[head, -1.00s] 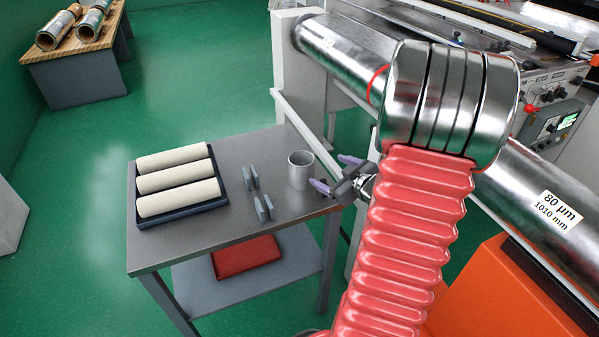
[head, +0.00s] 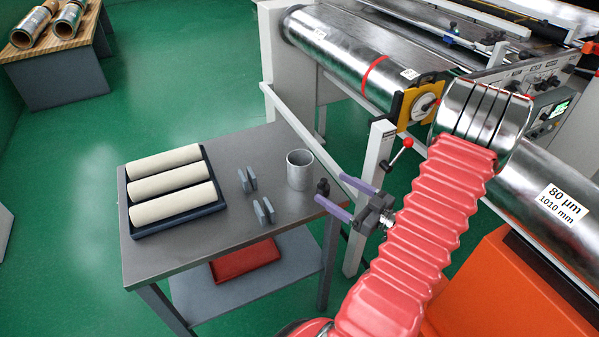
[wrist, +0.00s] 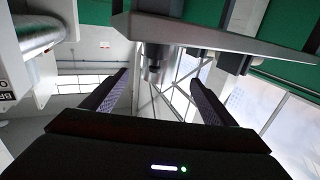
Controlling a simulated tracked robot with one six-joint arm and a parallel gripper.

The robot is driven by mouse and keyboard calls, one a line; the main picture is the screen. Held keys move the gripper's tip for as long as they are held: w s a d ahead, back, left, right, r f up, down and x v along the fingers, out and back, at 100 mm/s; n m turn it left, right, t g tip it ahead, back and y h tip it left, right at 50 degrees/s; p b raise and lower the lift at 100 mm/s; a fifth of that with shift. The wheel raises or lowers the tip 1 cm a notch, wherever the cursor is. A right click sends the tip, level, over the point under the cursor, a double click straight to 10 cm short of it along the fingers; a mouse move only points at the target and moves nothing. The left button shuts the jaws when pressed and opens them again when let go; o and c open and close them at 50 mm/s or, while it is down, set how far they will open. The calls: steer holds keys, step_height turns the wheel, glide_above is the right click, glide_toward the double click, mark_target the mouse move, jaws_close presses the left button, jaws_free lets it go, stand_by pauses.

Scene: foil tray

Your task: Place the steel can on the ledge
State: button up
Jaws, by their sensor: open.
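The steel can (head: 300,170) stands upright and open-topped near the right end of the grey table. My gripper (head: 329,188) is open and empty, its two purple fingers pointing left over the table's right edge, just right of the can and apart from it. In the wrist view my gripper (wrist: 158,80) shows its fingers spread at either side; a blurred metallic shape lies beyond, and I cannot tell whether it is the can. A pale narrow rail (head: 300,128) runs behind the table; I cannot tell whether it is the ledge.
On the table (head: 200,252) are a dark tray (head: 183,225) with three cream rolls and several small grey plates (head: 264,212). A red-knobbed lever (head: 397,156) and large steel roller (head: 335,55) stand behind.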

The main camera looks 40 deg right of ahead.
mark_target(310, 174)
steer(key=shift+w+a, duration=0.15)
steer(key=shift+w, duration=1.3)
steer(key=shift+w+a, duration=0.15)
steer(key=shift+w, duration=1.25)
steer(key=shift+w+a, duration=0.15)
steer(key=shift+w, duration=1.3)
steer(key=shift+w+a, duration=0.15)
steer(key=shift+w, duration=1.2)
steer(key=shift+w+a, duration=0.15)
steer(key=shift+w, duration=1.15)
steer(key=shift+c, duration=0.6)
steer(key=c, duration=1.2)
steer(key=shift+r, duration=0.1)
